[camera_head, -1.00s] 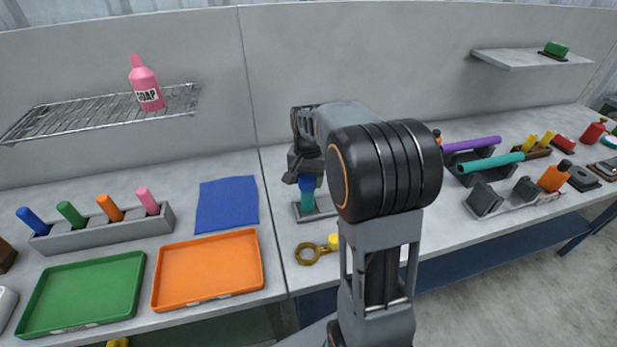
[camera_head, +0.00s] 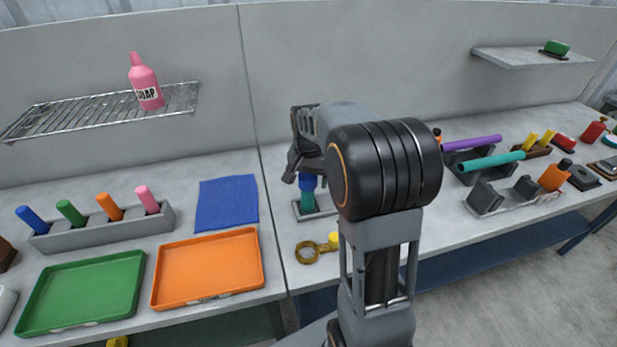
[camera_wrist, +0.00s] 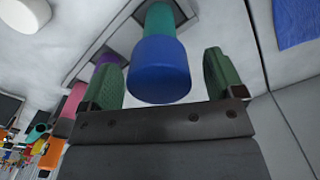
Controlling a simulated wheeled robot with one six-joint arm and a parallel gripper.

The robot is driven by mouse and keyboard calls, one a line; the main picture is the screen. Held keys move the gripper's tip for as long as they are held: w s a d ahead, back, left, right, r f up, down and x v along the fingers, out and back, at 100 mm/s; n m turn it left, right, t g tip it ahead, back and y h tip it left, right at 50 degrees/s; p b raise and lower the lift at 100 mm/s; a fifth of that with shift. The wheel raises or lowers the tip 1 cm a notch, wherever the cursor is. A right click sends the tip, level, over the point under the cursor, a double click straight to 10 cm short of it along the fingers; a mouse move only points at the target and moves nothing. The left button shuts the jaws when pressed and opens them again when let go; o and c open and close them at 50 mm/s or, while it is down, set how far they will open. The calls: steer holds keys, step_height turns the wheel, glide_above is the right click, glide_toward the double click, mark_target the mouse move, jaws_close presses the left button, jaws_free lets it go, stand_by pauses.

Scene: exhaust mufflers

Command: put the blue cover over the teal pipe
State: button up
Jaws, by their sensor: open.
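The blue cover (camera_head: 308,182) sits upright on top of the teal pipe (camera_head: 307,202), which stands on a grey base (camera_head: 324,212) near the middle of the bench. In the wrist view the blue cover (camera_wrist: 160,70) surrounds one end of the teal pipe (camera_wrist: 164,20), whose other part shows bare. My gripper (camera_head: 303,174) is just above the cover. Its green-padded fingers (camera_wrist: 162,62) are apart on either side of the cover, with gaps showing at both sides. My arm hides part of the base in the head view.
A yellow-brown ring-shaped piece (camera_head: 308,252) lies in front of the base. An orange tray (camera_head: 207,268), a green tray (camera_head: 80,290) and a blue cloth (camera_head: 227,203) are left. Purple (camera_head: 472,143) and teal (camera_head: 490,161) tubes rest on holders to the right.

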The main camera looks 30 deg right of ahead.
steer(key=shift+r, duration=0.1)
step_height(320, 180, up, 14)
steer(key=shift+f+p, duration=0.2)
steer(key=shift+p, duration=0.15)
steer(key=s+a+f+n+t, duration=0.1)
steer(key=s+a+f+n, duration=0.3)
steer(key=s, duration=0.4)
steer(key=s+a+f+n+t, duration=0.2)
steer(key=s+a+f+n, duration=0.2)
steer(key=s, duration=0.4)
steer(key=shift+s+a+f+t, duration=0.2)
steer(key=shift+a+f+t, duration=0.1)
steer(key=shift+a+f, duration=0.6)
steer(key=shift+c, duration=0.2)
